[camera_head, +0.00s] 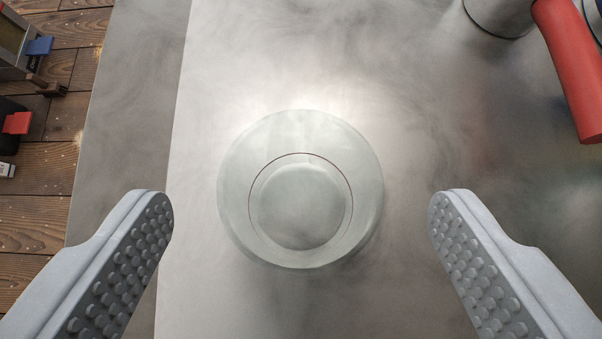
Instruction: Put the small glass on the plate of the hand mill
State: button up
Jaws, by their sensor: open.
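A small round clear glass (232,190) is seen from straight above, near the middle of the view, on a grey metal surface. Its round base shows through it, and it looks empty. My gripper (301,200) is open, with one studded grey finger to the left of the glass and one to the right. There is a clear gap on both sides, and neither finger touches it. I cannot tell how far the fingertips are above the surface. No plate of a hand mill can be made out in this view.
A steel cylinder (497,14) and a thick red bar or handle (568,65) are at the top right. At the left, beyond the metal surface's edge, a wooden plank floor (40,205) shows, with small blue and red objects. The metal around the glass is bare.

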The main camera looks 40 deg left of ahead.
aim_at(301, 146)
jog(key=x, duration=0.4)
jog(key=shift+f, duration=0.4)
jog(key=c, duration=1.2)
notch_tip(301, 146, up, 10)
